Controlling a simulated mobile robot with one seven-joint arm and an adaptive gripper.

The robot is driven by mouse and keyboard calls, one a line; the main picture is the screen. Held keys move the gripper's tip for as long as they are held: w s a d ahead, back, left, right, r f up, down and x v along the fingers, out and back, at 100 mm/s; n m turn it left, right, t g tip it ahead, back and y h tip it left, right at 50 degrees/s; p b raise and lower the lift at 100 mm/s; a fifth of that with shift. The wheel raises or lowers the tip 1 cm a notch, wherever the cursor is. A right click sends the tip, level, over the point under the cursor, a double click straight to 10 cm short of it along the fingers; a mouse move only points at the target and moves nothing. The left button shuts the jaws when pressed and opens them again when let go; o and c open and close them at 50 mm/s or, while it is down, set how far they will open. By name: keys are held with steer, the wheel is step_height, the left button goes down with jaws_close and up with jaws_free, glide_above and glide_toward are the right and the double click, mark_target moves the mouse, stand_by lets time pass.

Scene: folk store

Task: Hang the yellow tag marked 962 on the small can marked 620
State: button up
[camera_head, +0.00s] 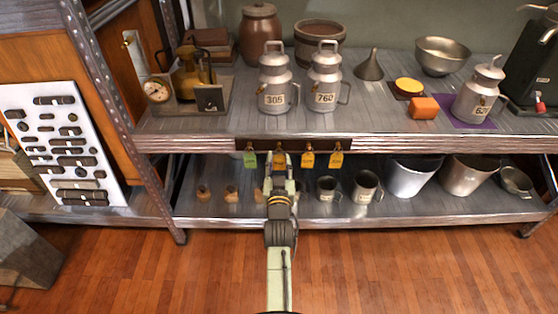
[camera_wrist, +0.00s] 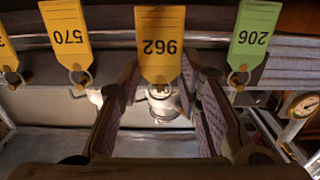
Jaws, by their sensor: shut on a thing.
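The yellow tag marked 962 (camera_wrist: 160,45) is between the fingers of my gripper (camera_wrist: 160,78) in the wrist view, where its number appears upside down. The fingers are shut on its two side edges. In the head view my gripper (camera_head: 279,166) is at the dark rail on the upper shelf's front edge, partly covering the tag. I cannot tell whether the tag's ring is still on its hook. The small metal can (camera_head: 477,97) stands upright on a purple mat at the right of the upper shelf. Its label begins with 62; the last digit is unclear.
A green tag marked 206 (camera_wrist: 255,38) and a yellow tag marked 570 (camera_wrist: 68,35) hang close beside my gripper. Cans marked 305 (camera_head: 274,80) and 760 (camera_head: 324,80) stand above. An orange block (camera_head: 423,108) lies left of the small can. Mugs and buckets stand below.

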steer(key=shift+s, duration=0.35)
steer(key=s, duration=0.1)
steer(key=s+r+p, duration=0.1)
steer(key=s, duration=0.1)
steer(key=shift+s, duration=0.2)
stand_by(0.3)
steer(key=shift+f, duration=0.15)
stand_by(1.1)
